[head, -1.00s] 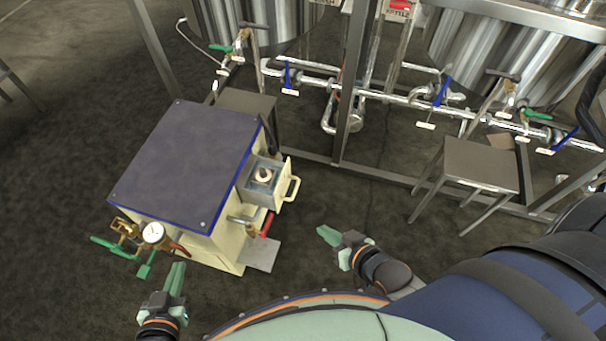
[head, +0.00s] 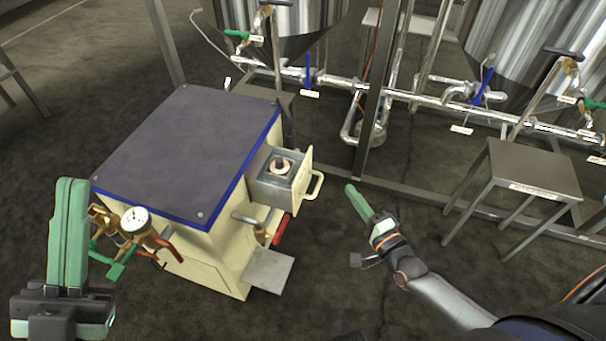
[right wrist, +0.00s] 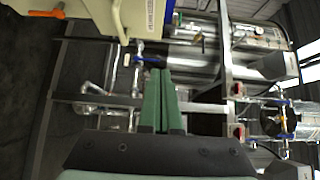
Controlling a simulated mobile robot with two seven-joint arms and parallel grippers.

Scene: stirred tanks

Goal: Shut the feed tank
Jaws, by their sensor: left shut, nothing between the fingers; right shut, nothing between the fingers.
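Two shiny steel tanks stand at the back, one upper centre (head: 290,18) and one upper right (head: 530,35); their labels are too small to read, so I cannot tell which is the feed tank. Valves with blue levers (head: 308,72) and green levers (head: 237,35) sit on the pipes by the tanks. Another blue lever (head: 484,84) stands further right. My left gripper (head: 71,182) is shut and empty, in front of the cream cabinet's left corner. My right gripper (head: 352,190) is shut and empty, right of the cabinet, apart from the pipes. Its green fingers also show in the right wrist view (right wrist: 159,72).
A cream cabinet (head: 205,262) with a grey top carries a gauge (head: 135,219), a red-handled valve (head: 281,229) and a protruding box with a handle (head: 316,184). A steel stool (head: 530,170) and frame post (head: 375,90) stand right. Dark floor between is clear.

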